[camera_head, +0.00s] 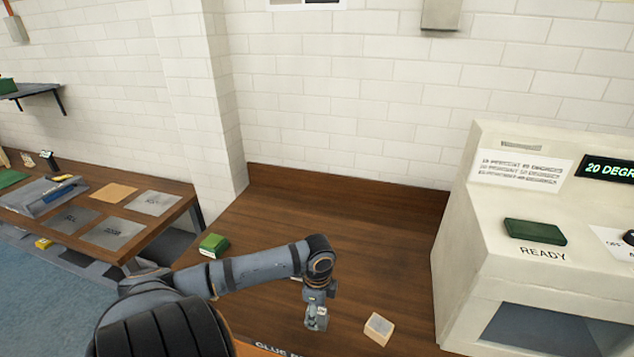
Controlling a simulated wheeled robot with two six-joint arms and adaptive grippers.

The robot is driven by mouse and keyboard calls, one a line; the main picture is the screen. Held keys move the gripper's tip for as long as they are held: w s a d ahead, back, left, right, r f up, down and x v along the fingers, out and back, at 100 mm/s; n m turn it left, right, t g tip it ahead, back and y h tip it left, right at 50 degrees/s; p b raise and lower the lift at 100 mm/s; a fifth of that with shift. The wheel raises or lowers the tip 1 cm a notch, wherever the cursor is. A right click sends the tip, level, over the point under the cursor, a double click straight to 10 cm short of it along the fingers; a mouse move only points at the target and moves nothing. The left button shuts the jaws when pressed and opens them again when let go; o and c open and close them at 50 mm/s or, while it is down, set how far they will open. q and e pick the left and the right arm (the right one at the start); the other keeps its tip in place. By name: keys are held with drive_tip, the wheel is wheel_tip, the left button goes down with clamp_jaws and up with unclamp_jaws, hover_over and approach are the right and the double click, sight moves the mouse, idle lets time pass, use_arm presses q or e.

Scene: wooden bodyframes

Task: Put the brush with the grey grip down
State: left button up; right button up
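My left gripper (316,318) points down over the brown wooden bench (350,215), near its front edge. It is small and seen from behind, so I cannot tell whether its fingers are open or shut. I cannot make out a brush with a grey grip anywhere; any brush at the fingers is hidden or too small to tell. My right gripper is not in view.
A small beige block (379,328) lies right of my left gripper. A green box (213,245) sits at the bench's left edge. A cream machine (480,230) with a green READY button (535,231) stands right. The bench's back is clear. Another table (150,225) stands left.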

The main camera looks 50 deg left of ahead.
use_arm(q)
drive_tip(key=shift+r, duration=0.1)
wheel_tip(320, 180, up, 12)
drive_tip(key=p, duration=0.6)
drive_tip(key=shift+r, duration=0.15)
